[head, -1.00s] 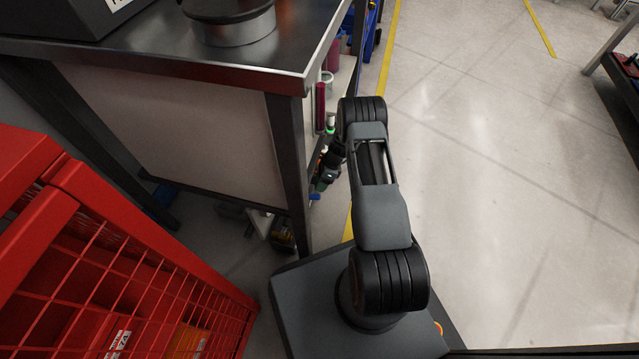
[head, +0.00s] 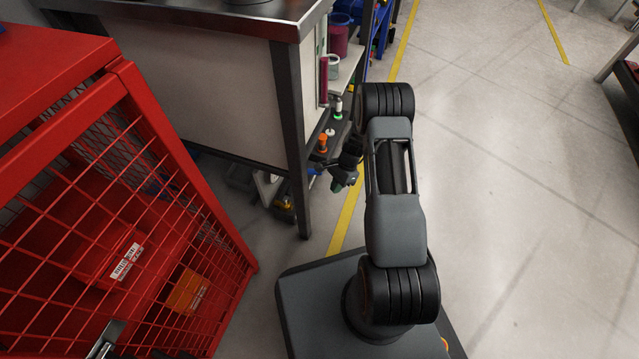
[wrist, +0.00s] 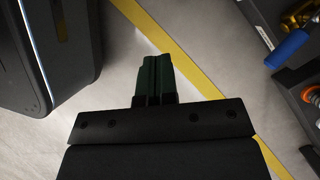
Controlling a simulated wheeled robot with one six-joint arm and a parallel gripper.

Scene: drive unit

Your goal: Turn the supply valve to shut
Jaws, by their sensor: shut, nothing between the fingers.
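No supply valve can be made out in either view. My gripper (head: 338,186) shows small in the head view, hanging at the end of my arm beside the workbench's front leg. In the wrist view my gripper (wrist: 156,66) has its two dark green fingers together, with nothing between them. It is above bare floor and a yellow floor line, apart from any object.
A red mesh cage (head: 110,200) stands at the left. A metal-topped workbench (head: 230,95) with shelves of small items is behind it. A blue-handled tool (wrist: 288,50) lies at the wrist view's right. Open floor (head: 500,200) with yellow lines lies right.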

